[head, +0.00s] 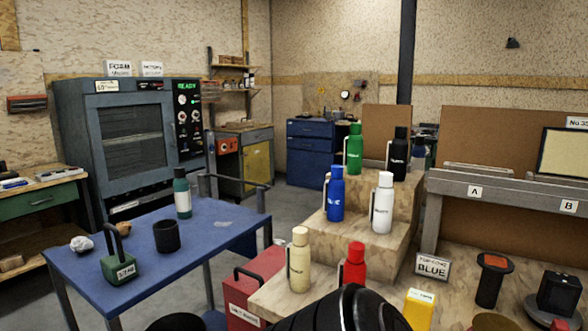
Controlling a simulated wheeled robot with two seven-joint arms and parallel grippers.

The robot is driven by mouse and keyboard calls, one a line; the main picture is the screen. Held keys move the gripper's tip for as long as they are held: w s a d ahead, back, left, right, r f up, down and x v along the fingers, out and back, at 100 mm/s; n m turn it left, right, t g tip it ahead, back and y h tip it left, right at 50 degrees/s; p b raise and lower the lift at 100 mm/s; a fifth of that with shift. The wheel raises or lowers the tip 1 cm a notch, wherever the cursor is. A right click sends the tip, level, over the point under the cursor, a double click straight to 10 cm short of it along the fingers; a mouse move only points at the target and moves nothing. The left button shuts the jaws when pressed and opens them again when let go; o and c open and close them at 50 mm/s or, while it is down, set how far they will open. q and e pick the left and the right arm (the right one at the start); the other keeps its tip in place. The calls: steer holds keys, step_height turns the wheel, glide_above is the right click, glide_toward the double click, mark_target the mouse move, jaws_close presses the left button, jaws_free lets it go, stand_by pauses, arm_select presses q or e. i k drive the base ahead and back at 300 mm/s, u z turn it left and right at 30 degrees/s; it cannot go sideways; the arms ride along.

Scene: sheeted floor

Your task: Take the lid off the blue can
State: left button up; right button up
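The blue can (336,197) is a bottle-shaped container with white lettering and a handle-like strip on its left side. It stands upright on the middle level of a stepped wooden stand, left of a white can (382,204). Its blue lid (337,171) sits on top. Neither gripper shows in the head view, so nothing is seen touching the can or lid. A dark ribbed rounded shape (343,312) fills the bottom centre; I cannot tell whether it is part of me.
The stepped stand (375,256) also holds green (354,150), black (399,155), cream (299,262) and red (354,268) cans. A blue table (215,215) with a bottle and cup is left. A sign reading BLUE (432,267) stands right of the steps.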

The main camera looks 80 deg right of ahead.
mark_target(336, 170)
steer(key=k, duration=0.1)
steer(key=z, duration=1.7)
